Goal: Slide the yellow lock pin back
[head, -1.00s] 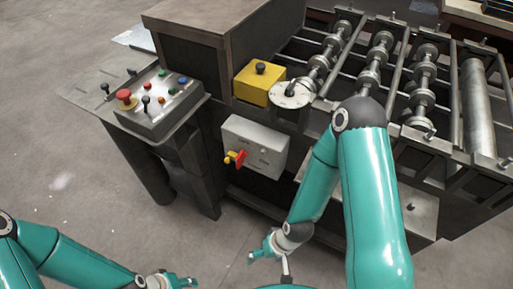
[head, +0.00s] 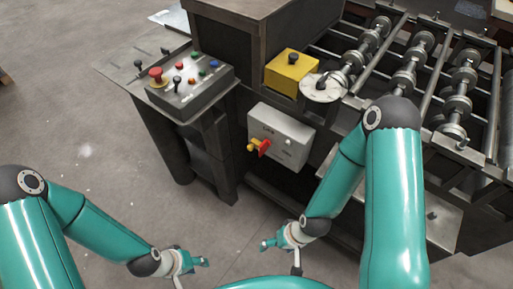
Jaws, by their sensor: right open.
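A grey switch box (head: 281,136) is on the machine's front, with a red handle (head: 264,148) on it. A small yellow piece (head: 253,146) sits at the handle's left; it may be the lock pin, but it is too small to tell how far it is slid. My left gripper (head: 200,262) is low in the view, below and left of the box, well apart from it; its finger gap is unclear. My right gripper (head: 268,244) is open, below the box and apart from it. I see nothing held in either gripper.
A control panel (head: 190,84) with a red mushroom button (head: 156,75) stands left of the box. A yellow block (head: 291,70) with a black knob and a round dial (head: 322,88) sit above it. Rollers (head: 405,75) fill the right. The floor at left is clear.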

